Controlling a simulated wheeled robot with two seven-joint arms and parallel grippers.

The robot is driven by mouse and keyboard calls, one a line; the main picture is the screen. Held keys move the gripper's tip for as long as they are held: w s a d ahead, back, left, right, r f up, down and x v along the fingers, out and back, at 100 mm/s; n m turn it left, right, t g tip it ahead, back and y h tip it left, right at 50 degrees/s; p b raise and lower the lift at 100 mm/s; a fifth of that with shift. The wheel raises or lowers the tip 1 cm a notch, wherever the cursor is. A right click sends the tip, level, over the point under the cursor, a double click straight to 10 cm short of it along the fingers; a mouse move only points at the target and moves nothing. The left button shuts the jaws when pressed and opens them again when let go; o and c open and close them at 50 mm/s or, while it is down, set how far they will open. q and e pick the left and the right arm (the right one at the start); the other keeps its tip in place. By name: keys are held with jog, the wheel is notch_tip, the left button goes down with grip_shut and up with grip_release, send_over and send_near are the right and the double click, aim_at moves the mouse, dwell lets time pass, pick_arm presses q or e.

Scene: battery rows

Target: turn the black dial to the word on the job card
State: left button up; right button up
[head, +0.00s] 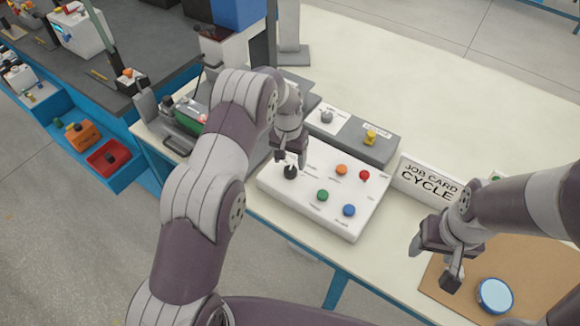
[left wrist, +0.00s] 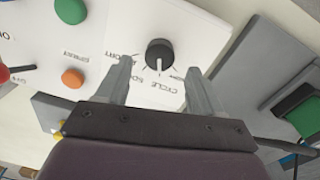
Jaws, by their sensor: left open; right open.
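The black dial (head: 290,172) is on the left part of a white control panel (head: 268,182). The job card (head: 428,181) reads JOB CARD CYCLE. My right gripper (head: 437,262) is open, empty, near the card.
A grey and white box (head: 375,150) with a yellow knob stands behind. A brown board (head: 435,285) with a round light-blue-topped object (head: 495,295) lies at right.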

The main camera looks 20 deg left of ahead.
aim_at(289, 169)
pick_arm(q)
notch_tip(289, 169, up, 9)
jog(key=b, duration=0.1)
jog(key=shift+a, duration=0.15)
jog(key=shift+f, duration=0.1)
